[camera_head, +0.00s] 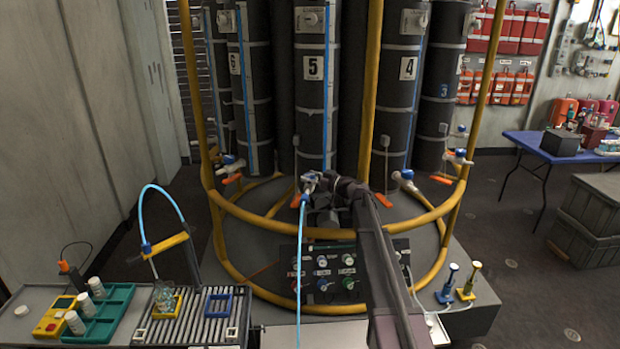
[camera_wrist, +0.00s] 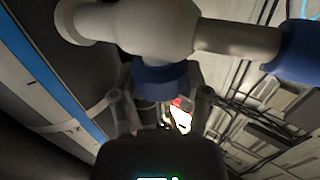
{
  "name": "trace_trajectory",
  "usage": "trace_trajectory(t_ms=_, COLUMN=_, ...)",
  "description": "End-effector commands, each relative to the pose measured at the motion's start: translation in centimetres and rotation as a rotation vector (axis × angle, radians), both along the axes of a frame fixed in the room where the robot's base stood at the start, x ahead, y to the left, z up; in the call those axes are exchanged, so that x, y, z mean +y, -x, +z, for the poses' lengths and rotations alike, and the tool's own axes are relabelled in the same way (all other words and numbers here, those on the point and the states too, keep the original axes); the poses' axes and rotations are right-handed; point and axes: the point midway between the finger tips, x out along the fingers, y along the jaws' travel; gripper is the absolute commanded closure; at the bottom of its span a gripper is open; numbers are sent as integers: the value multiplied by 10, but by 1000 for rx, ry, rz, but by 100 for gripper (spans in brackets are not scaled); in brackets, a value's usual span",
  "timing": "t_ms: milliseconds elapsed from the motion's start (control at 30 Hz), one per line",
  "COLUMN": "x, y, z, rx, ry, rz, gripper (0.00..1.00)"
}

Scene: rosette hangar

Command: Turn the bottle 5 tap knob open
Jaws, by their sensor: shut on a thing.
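The bottle marked 5 (camera_head: 313,110) is a tall dark cylinder standing in the middle of the yellow frame. Its pale tap (camera_head: 309,180) is low on its front, with a light blue hose (camera_head: 301,235) hanging from it. My gripper (camera_head: 322,184) is at the tap, reaching in from the right. In the wrist view the pale tap body (camera_wrist: 150,28) crosses the top. Below it is the blue knob (camera_wrist: 160,77), between the fingers of my gripper (camera_wrist: 161,98), which is shut on it. The fingers partly hide the knob, and its turn angle is unclear.
Yellow rails (camera_head: 290,230) ring the bottles, close around my arm. A valve panel (camera_head: 325,272) lies below the tap. A grooved tray (camera_head: 200,318) and a green rack (camera_head: 105,318) are at front left. Two small stands (camera_head: 466,285) are at right.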

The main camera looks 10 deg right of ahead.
Motion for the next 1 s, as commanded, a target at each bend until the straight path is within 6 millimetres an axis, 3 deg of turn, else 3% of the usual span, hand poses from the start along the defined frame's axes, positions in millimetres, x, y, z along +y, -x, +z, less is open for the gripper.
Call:
trace_trajectory(t_ms=567, x=0, y=-2, z=1, rx=0, ry=-5, rz=46, gripper=87)
trace_trajectory(t_ms=600, x=0, y=-2, z=1, rx=0, ry=-5, rz=46, gripper=36)
trace_trajectory(t_ms=700, x=1, y=-2, z=1, rx=0, ry=-5, rz=46, gripper=7)
trace_trajectory(t_ms=1000, x=0, y=-1, z=0, rx=0, ry=-2, rz=47, gripper=4)
